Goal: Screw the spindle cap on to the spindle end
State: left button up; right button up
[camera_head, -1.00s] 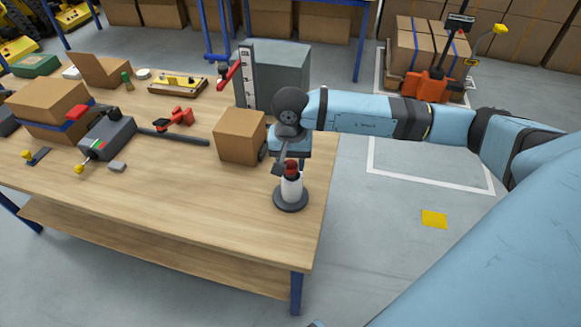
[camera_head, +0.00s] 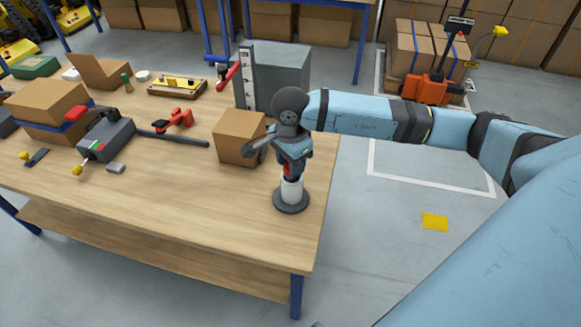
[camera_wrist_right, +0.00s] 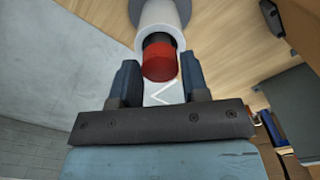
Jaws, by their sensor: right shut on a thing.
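The spindle cap is the red piece (camera_head: 287,171) at the top of the white upright spindle (camera_head: 291,190), which stands on a dark round base (camera_head: 291,204) near the table's right edge. In the right wrist view, the red cap (camera_wrist_right: 159,62) lies between my fingertips, with a dark band behind it at the open end of the white spindle (camera_wrist_right: 160,14). My right gripper (camera_head: 289,166) points down over the spindle and is shut on the cap. How far the cap is seated is hard to tell. My left gripper is not in view.
A cardboard box (camera_head: 239,137) stands left of the spindle, close to my right wrist. A grey block (camera_head: 282,75) with a white upright scale is behind it. Red and grey tools lie further left. The wooden table's front (camera_head: 200,205) is clear.

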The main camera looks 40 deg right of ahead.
jog(key=m, duration=0.9)
jog(key=shift+m, duration=0.4)
jog(key=o, duration=0.7)
jog(key=shift+o, duration=0.2)
